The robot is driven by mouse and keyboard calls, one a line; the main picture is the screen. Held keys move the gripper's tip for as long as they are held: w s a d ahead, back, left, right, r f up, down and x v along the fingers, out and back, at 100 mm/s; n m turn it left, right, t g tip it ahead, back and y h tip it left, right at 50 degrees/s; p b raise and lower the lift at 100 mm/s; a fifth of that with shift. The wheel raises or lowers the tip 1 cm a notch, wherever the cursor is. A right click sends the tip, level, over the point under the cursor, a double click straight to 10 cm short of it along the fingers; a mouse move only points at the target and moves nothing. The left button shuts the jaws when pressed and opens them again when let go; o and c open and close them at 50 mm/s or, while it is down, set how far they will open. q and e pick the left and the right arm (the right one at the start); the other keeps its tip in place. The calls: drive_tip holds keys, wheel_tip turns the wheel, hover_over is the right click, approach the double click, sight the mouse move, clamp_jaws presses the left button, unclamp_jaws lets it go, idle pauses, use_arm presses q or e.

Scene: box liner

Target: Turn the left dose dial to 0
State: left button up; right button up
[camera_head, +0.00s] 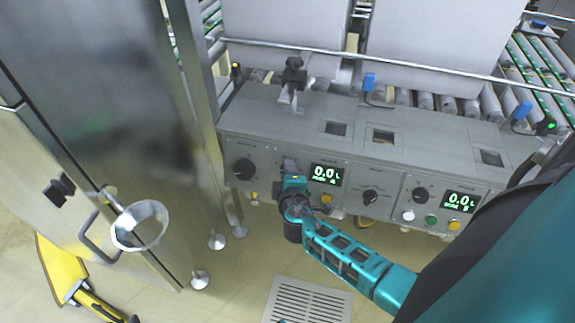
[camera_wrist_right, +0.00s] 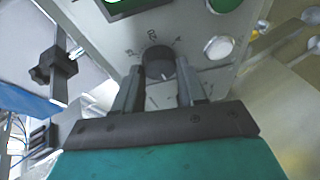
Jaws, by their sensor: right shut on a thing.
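The left dose dial (camera_wrist_right: 159,60) is a dark round knob on the grey panel. In the right wrist view it sits between the two fingers of my right gripper (camera_wrist_right: 158,80), which is shut on it. A pale mark shows on the knob, but the setting it points to cannot be read. In the head view my right gripper (camera_head: 291,178) is at the panel and hides this dial. The left display (camera_head: 327,175) beside it reads 0.0 L in green. My left gripper is not in view.
A large black knob (camera_head: 243,169) is left of my right gripper. A middle knob (camera_head: 370,196), a right dial (camera_head: 421,194) and a right display (camera_head: 459,201) reading 0.0 L are to its right. A steel cabinet (camera_head: 100,90) stands at the left. Buttons line the panel's lower edge.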

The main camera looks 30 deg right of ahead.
use_arm(q)
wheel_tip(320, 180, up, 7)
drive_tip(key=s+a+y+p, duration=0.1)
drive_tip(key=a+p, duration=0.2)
drive_tip(key=p, duration=0.7)
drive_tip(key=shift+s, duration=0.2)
use_arm(e)
drive_tip(key=n+g, duration=0.1)
drive_tip(key=n, duration=0.1)
drive_tip(key=n+g, duration=0.1)
drive_tip(key=n, duration=0.2)
drive_tip(key=n+g, duration=0.1)
drive_tip(key=n, duration=0.2)
drive_tip(key=shift+w+r, duration=0.25)
drive_tip(key=shift+r, duration=0.1)
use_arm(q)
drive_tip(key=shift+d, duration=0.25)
use_arm(e)
drive_tip(key=shift+n, duration=0.3)
drive_tip(key=o, duration=0.8)
drive_tip(key=shift+f, duration=0.1)
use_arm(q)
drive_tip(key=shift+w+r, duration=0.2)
use_arm(e)
drive_tip(key=shift+o, duration=1.3)
